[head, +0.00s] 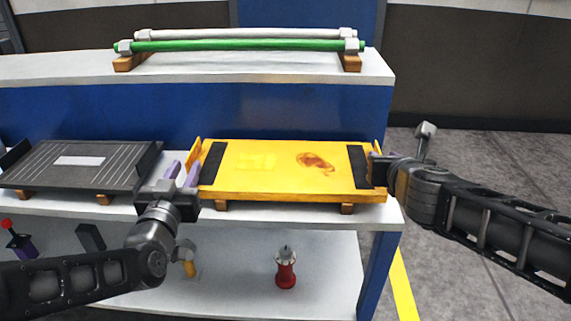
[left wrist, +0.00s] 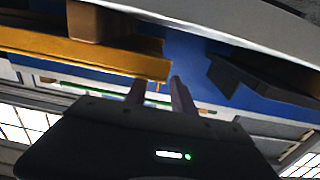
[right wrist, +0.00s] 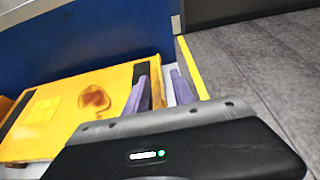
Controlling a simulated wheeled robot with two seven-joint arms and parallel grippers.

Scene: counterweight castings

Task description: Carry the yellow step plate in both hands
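The yellow step plate (head: 280,170) lies level on wooden blocks on the middle shelf. It has a black strip near each end, raised end lips and a brown stain. My left gripper (head: 182,174) is at its left end, with two purple fingers spread apart; in the left wrist view the plate's end (left wrist: 150,66) shows just beyond the fingertips. My right gripper (head: 376,168) is at the right end. In the right wrist view its fingers (right wrist: 155,85) stand apart, with the yellow end lip between them. I cannot tell whether either gripper touches the plate.
A dark grooved plate (head: 75,166) lies left of the yellow plate, close to my left gripper. Green (head: 240,45) and white (head: 240,33) bars rest on the top shelf. A red object (head: 286,272) stands on the lower shelf. Open floor (head: 480,150) lies to the right.

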